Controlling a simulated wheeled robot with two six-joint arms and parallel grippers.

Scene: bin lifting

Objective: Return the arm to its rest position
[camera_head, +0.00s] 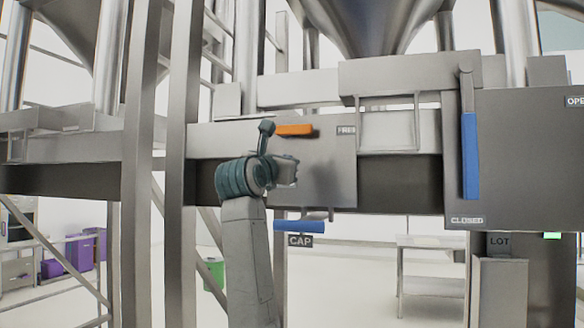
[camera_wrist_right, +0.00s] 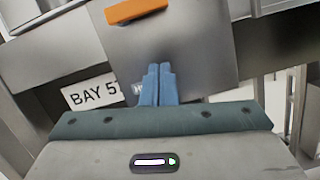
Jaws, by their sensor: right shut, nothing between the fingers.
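My right arm rises from the bottom of the head view, and its teal wrist (camera_head: 243,177) is in front of the grey panel (camera_head: 330,170). In the right wrist view my right gripper's two blue fingers (camera_wrist_right: 159,69) are together, with nothing between them. They point at the grey panel, below the orange handle (camera_wrist_right: 136,11) and apart from it in the picture. The orange handle also shows in the head view (camera_head: 295,130), just above and right of the wrist. The fingers cannot be made out clearly in the head view. My left gripper is not in view.
A blue handle (camera_head: 299,226) sits above a CAP label (camera_head: 300,240), close right of my arm. A long blue lever (camera_head: 470,155) hangs upright by a CLOSED label (camera_head: 467,220). Metal posts (camera_head: 183,150) stand left of the arm. A table (camera_head: 432,242) is behind.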

